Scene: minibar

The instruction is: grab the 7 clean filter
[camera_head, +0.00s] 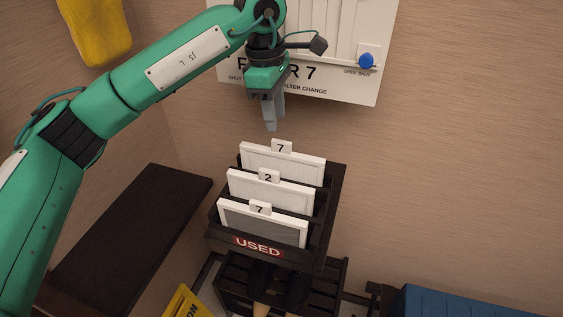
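Three framed filters stand upright, one behind another, in a dark rack (335,205). The rear filter (283,165) is tagged 7 and has a pale, clean-looking face. The middle filter (270,193) is tagged 2 and is also pale. The front filter (262,225) is tagged 7 and has a grey face. My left gripper (271,124) points down just above and slightly left of the rear filter's tag, apart from it. Its fingers overlap from this angle, so their opening is unclear. Nothing shows held in it. My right gripper is out of view.
A red USED label (258,246) is on the rack's front. A white wall panel (345,87) marked 7, with a blue knob (366,61), hangs behind. A dark flat-topped surface (135,235) is left; a blue object (450,303) is lower right.

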